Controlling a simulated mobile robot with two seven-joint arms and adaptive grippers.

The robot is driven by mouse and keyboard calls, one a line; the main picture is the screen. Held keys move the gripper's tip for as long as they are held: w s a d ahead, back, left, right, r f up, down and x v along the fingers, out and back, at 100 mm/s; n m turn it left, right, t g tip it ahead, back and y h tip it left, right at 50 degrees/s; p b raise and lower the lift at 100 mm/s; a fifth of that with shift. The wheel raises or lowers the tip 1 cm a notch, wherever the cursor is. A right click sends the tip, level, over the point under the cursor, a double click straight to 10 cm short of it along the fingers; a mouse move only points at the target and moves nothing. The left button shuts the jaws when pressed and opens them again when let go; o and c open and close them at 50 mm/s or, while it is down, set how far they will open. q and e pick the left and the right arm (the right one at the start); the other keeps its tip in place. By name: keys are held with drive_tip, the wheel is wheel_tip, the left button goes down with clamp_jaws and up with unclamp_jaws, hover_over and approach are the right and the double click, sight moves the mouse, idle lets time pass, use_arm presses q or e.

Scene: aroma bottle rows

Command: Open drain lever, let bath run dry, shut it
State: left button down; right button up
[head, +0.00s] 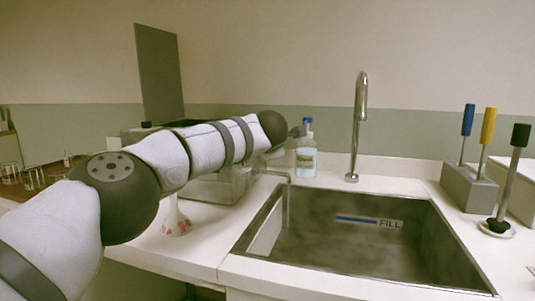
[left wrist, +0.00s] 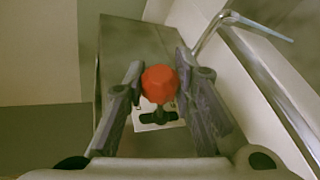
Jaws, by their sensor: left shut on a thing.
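The lever's red knob (left wrist: 160,83) sits on a dark stem over a small pale plate on the steel bath's front (left wrist: 140,45). My left gripper (left wrist: 160,74) is shut on the knob, one finger on each side. In the head view my left arm hides the knob and most of the bath (head: 213,189). A thin spout (head: 272,174) runs from the bath over the sink's left edge; it also shows in the left wrist view (left wrist: 228,18). A thin pale streak like water falls from its tip. The water level inside the bath is hidden. My right gripper is out of view.
The sink (head: 350,250) has a blue line and the word FILL on its wall. A tap (head: 357,120) and a blue-topped bottle (head: 306,155) stand behind it. Blue, yellow and black-handled tools (head: 487,128) stand at right. A pink-marked flask (head: 176,222) is below my arm.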

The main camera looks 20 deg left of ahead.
use_arm(q)
drive_tip(key=shift+a+r+n+h, duration=0.25)
drive_tip(key=shift+r+n+h, duration=0.15)
drive_tip(key=shift+r+n, duration=0.15)
drive_tip(key=shift+r, duration=0.15)
drive_tip(key=c, duration=1.3)
unclamp_jaws()
drive_tip(key=v, duration=1.1)
drive_tip(key=shift+s+r, duration=0.2)
drive_tip(key=shift+s, duration=0.2)
